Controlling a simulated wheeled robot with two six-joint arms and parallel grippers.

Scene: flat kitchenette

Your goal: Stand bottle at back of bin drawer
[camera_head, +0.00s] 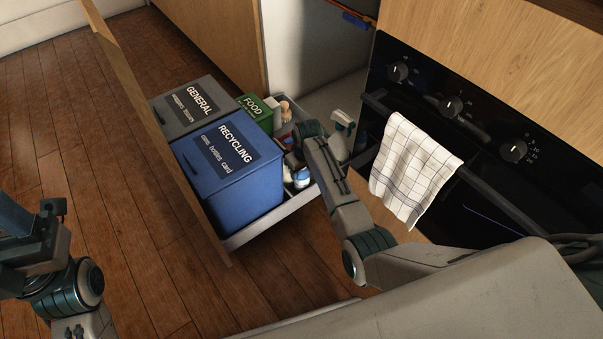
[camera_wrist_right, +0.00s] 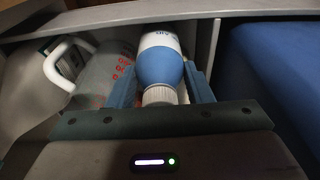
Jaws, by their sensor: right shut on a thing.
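The bottle (camera_wrist_right: 160,60), blue and white with a ribbed white cap, is between the two blue fingers of my right gripper (camera_wrist_right: 162,88) in the right wrist view. The gripper is shut on it at the cap end. In the head view my right gripper (camera_head: 290,143) is partly hidden behind its wrist, over the narrow side of the open bin drawer (camera_head: 270,220). A small blue-and-white shape (camera_head: 301,179) shows below it; I cannot tell if it is the held bottle. My left gripper (camera_head: 28,225) is at the left edge, away from the drawer; its jaws are unclear.
The blue recycling bin (camera_head: 235,180), grey general bin (camera_head: 185,108) and green food box (camera_head: 256,112) fill the drawer's left side. A spray bottle (camera_head: 343,127) stands to the right of my wrist. The oven with a towel (camera_head: 413,165) is on the right. Floor at left is clear.

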